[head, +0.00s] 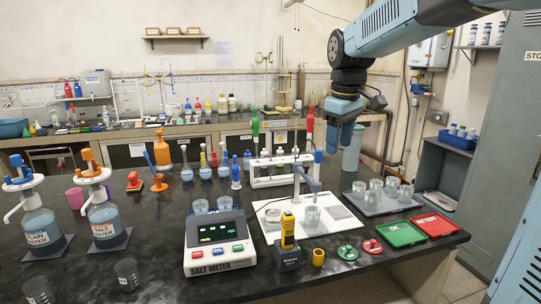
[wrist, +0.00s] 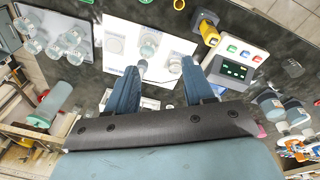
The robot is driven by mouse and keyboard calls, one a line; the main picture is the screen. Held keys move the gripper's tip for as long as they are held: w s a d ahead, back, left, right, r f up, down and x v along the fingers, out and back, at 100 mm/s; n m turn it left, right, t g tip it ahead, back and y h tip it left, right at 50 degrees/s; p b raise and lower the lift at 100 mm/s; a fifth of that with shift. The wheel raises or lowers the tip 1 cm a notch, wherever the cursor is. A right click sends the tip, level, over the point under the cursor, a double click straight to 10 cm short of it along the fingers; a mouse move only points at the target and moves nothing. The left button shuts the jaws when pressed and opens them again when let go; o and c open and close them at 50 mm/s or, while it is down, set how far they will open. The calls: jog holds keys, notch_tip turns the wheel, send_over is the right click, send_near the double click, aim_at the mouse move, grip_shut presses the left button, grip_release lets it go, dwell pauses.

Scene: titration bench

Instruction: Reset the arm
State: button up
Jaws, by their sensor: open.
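The probe arm (head: 308,180) is a grey-blue arm on a slim post, standing on a white board (head: 349,229) in the middle of the bench. A clear beaker (head: 312,216) stands on the board in front of it, and shows in the wrist view (wrist: 149,48). Pale round spots mark the board in the wrist view, one (wrist: 115,45) bare. I cannot tell which is the sample spot. My gripper (head: 340,147) hangs above and right of the probe arm, apart from it. In the wrist view its fingers (wrist: 158,88) are spread, with nothing clearly held.
The salt meter (head: 219,241) stands left of the board, with a yellow handheld device (head: 288,238) beside it. A tray of beakers (head: 384,202) and green and red trays (head: 401,234) lie to the right. A bottle rack (head: 280,169) stands behind the probe arm.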

jog(key=s+d+f+m+t, duration=0.1)
jog(key=s+d+f+m, duration=0.1)
jog(key=s, duration=0.5)
jog(key=s+d+f+m+t, duration=0.1)
jog(key=s+d+f+m, duration=0.1)
jog(key=s, duration=0.5)
jog(key=s+d+f+m+t, duration=0.2)
jog(key=s+m, duration=0.2)
jog(key=s, duration=0.3)
jog(key=shift+s+d+m, duration=0.2)
jog(key=shift+d+m, duration=0.1)
jog(key=shift+d, duration=0.1)
